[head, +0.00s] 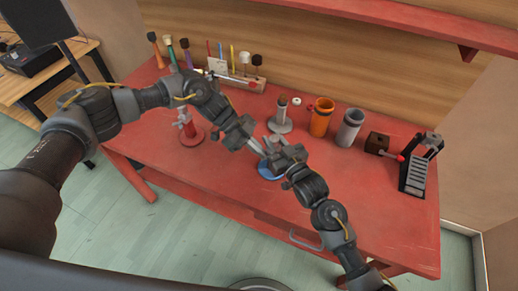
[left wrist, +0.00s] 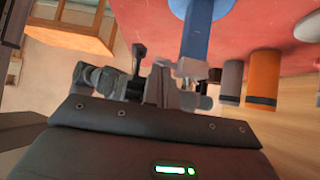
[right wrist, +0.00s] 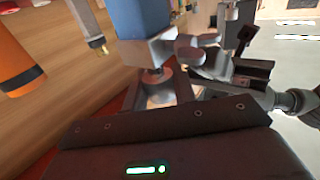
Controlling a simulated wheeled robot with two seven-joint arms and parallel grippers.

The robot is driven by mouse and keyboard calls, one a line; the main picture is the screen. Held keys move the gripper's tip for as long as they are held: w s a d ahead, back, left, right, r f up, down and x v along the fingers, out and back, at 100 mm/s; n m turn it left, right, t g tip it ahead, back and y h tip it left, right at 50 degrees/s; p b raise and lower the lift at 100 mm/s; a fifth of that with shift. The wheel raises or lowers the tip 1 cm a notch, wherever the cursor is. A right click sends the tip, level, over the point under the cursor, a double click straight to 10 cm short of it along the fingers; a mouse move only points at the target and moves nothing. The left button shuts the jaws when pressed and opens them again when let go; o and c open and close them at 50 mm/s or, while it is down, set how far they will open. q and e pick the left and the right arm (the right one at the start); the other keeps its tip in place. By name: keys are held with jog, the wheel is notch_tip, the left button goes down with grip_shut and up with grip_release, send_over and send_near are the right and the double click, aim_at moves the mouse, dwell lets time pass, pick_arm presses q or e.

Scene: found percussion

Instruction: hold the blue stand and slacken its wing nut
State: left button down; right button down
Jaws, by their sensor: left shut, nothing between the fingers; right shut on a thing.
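The blue stand (head: 266,173) stands on the red table, mostly behind the grippers in the head view. Its blue post (left wrist: 196,38) and grey collar show in the left wrist view, and the post (right wrist: 142,18) also shows in the right wrist view. The grey wing nut (right wrist: 198,47) sticks out from the side of the collar. My right gripper (right wrist: 158,92) is shut on the stand's grey rod beside the collar. My left gripper (head: 258,149) is shut and empty, close to the wing nut; I cannot tell whether they touch.
A red stand (head: 190,131) is to the left and a grey stand (head: 281,122) behind. An orange cup (head: 321,118), a grey cup (head: 349,128), a brown box (head: 377,142) and a black rack (head: 417,165) stand to the right. The table's front is clear.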

pick_arm(q)
jog(key=shift+a+f+g+h, duration=0.3)
jog(key=shift+f+h, duration=0.1)
jog(key=shift+h, duration=0.5)
jog(key=shift+w+a+f+g+h, duration=0.15)
jog(key=shift+f+g+h, duration=0.25)
jog(key=shift+f+h, duration=0.55)
jog(key=shift+w+a+f+g+h, duration=0.1)
jog(key=shift+f+g+h, duration=0.3)
jog(key=shift+f+h, duration=0.55)
jog(key=shift+r, duration=0.15)
notch_tip(320, 180, up, 10)
dwell(0.4)
